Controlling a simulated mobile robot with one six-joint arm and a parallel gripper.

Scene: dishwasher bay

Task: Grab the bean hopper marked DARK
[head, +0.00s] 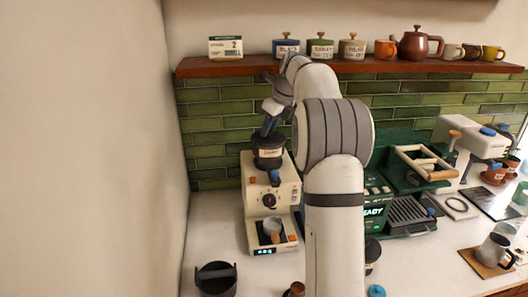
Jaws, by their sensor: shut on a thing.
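A dark bean hopper (267,163) with a pale label sits at the top of the cream grinder (258,192), left of centre in the head view. The label's writing is too small to read for certain. My gripper (268,136) comes down from above and is shut on the upper part of this hopper. The fingers and the hopper's top are both dark, so the exact contact is hard to see. The hopper looks upright, and I cannot tell whether it is seated on the grinder or just clear of it.
A wooden shelf (260,66) above holds labelled jars, a brown teapot (415,45), several cups and a number card (225,47). A green espresso machine (400,192) stands right, partly behind my arm. A dark bin (215,278) stands front left, near the left wall.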

